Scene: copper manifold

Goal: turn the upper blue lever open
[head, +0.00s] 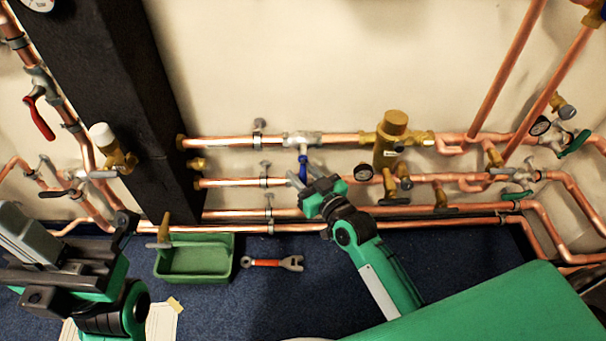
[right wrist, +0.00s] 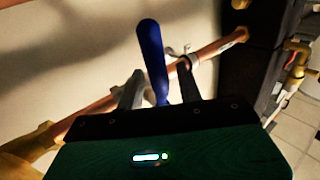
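The upper blue lever (head: 303,168) hangs down from a grey valve (head: 303,139) on the upper copper pipe in the head view. My right gripper (head: 316,186) is just below it, reaching up from the lower right. In the right wrist view the blue lever (right wrist: 152,55) stands between the two grey fingers of my right gripper (right wrist: 160,88), with a visible gap to each side. The fingers are apart; the lever's lower end is hidden behind the gripper body. My left gripper (head: 28,240) is at the lower left, far from the lever; its fingertips are unclear.
Several copper pipes (head: 230,183) run along the wall, with a brass cylinder (head: 390,140) right of the lever. A dark column (head: 115,80) stands to the left. A green tray (head: 195,278) and a wrench (head: 270,263) lie on the blue floor below.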

